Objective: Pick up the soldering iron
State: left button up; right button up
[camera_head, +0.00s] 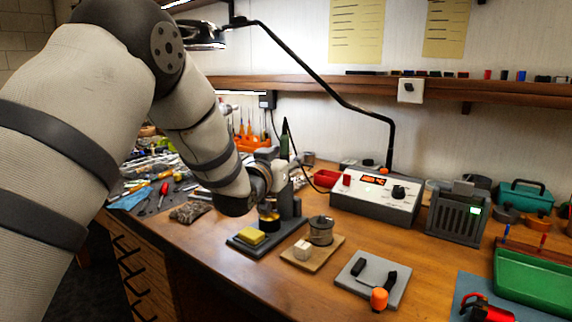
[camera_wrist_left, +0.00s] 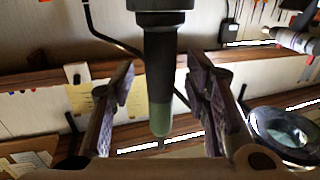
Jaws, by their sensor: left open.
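The soldering iron (camera_head: 284,144) stands upright in its dark stand (camera_head: 288,206) on the bench, with its green handle and cable showing at the top. In the left wrist view the iron (camera_wrist_left: 160,85) has a dark upper collar and a green lower part. My left gripper (camera_head: 280,172) is at the stand and hides part of the iron. In the left wrist view my left gripper (camera_wrist_left: 160,75) is open, with one finger on each side of the iron and visible gaps to it. My right gripper is not in view.
A yellow sponge (camera_head: 251,236) sits at the stand's base. A solder spool (camera_head: 320,231) stands to its right. The solder station (camera_head: 376,198) is behind, and a grey pad (camera_head: 372,279) with an orange-capped item lies front right. Tools (camera_head: 160,170) clutter the left.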

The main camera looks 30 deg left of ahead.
pick_arm(q)
jog(key=shift+s+r, duration=0.1)
jog(key=shift+r, duration=0.1)
grip_shut()
notch_tip(320, 180, up, 18)
dwell(0.4)
